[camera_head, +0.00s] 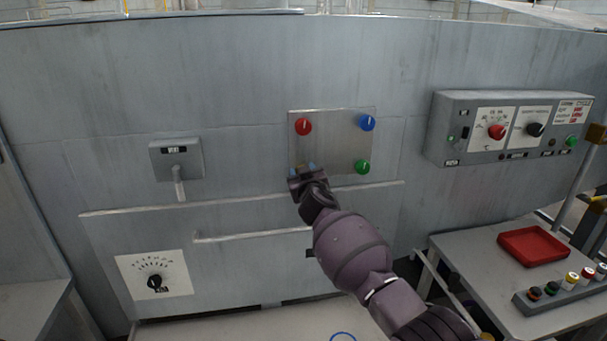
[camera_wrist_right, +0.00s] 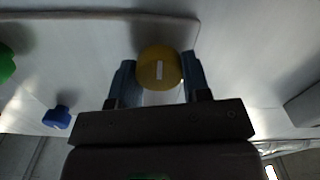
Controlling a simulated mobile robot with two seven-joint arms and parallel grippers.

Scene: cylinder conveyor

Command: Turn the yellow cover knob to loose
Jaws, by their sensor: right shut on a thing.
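The yellow cover knob (camera_wrist_right: 160,66) shows in the right wrist view as a round knob with a white mark that is nearly upright in that picture. It sits near the edge of the metal cover plate (camera_head: 333,128), at its lower left corner in the head view, where my gripper mostly hides it. My right gripper (camera_wrist_right: 158,82) is shut on the knob, with one blue finger on each side of it. In the head view my right gripper (camera_head: 302,169) reaches up to the plate from the lower right. My left gripper is not in view.
The plate's other corners carry a red knob (camera_head: 303,126), a blue knob (camera_head: 367,122) and a green knob (camera_head: 362,167). A horizontal rail (camera_head: 130,210) runs just below. A control box (camera_head: 465,104) is at the right, above a table with a red tray (camera_head: 533,246).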

